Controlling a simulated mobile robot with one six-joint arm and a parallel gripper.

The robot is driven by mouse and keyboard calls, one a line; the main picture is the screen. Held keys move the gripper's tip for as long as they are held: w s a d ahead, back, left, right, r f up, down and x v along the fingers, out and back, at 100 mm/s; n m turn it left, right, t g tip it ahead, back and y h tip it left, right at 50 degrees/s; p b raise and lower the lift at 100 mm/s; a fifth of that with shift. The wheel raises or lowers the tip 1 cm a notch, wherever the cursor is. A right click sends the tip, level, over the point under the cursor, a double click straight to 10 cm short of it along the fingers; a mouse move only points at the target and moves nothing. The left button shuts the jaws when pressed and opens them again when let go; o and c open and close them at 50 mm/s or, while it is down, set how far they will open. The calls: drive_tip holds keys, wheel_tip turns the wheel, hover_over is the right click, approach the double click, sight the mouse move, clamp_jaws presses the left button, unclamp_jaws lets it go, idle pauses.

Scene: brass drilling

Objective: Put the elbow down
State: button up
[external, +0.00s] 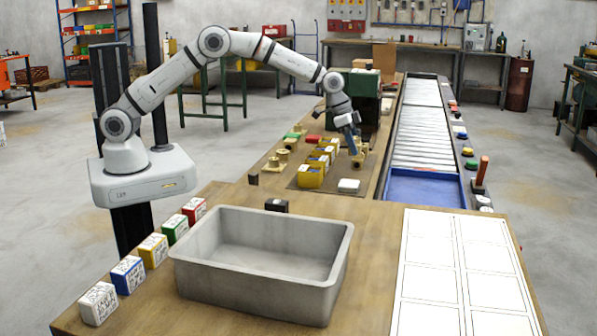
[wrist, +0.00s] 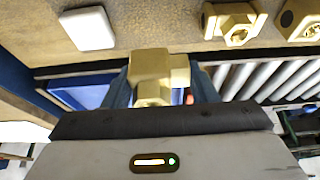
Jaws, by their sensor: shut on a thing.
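My gripper (external: 352,146) is over the far worktable, near its right side, pointing down. In the wrist view my gripper (wrist: 158,88) is shut on a brass elbow (wrist: 151,70), a blocky gold-coloured fitting with a stub to the right and a hex end towards me. The elbow hangs between the fingers, with the mat and the rollers behind it in the picture. In the external view the held elbow is too small to tell apart from brass pieces close to the fingertips.
Two other brass fittings (wrist: 232,24) and a white block (wrist: 88,28) lie on the mat. Yellow bins (external: 311,177) stand left of the gripper. A roller conveyor (external: 424,125) with a blue tray (external: 422,187) runs along the right. A grey tub (external: 262,287) stands in front.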

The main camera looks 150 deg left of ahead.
wheel_tip(320, 180, up, 2)
drive_tip(key=shift+r, duration=0.1)
drive_tip(key=shift+w+d, duration=0.2)
drive_tip(key=w+d+r+m+h+p, duration=0.1)
drive_tip(key=w+d+r+m, duration=0.1)
drive_tip(key=w+d, duration=0.5)
drive_tip(key=w+d+r+m+t, duration=0.1)
drive_tip(key=w+d+r, duration=0.15)
drive_tip(key=d, duration=0.75)
drive_tip(key=w+d+r+m+h+p, duration=0.1)
drive_tip(key=w+d+m, duration=0.1)
drive_tip(key=w+d, duration=0.5)
drive_tip(key=m+h+p, duration=0.1)
drive_tip(key=m+p, duration=0.1)
drive_tip(key=m, duration=0.2)
hover_over(232, 205)
wheel_tip(232, 205, down, 4)
drive_tip(key=shift+r, duration=0.1)
drive_tip(key=shift+f, duration=2)
drive_tip(key=shift+b, duration=0.3)
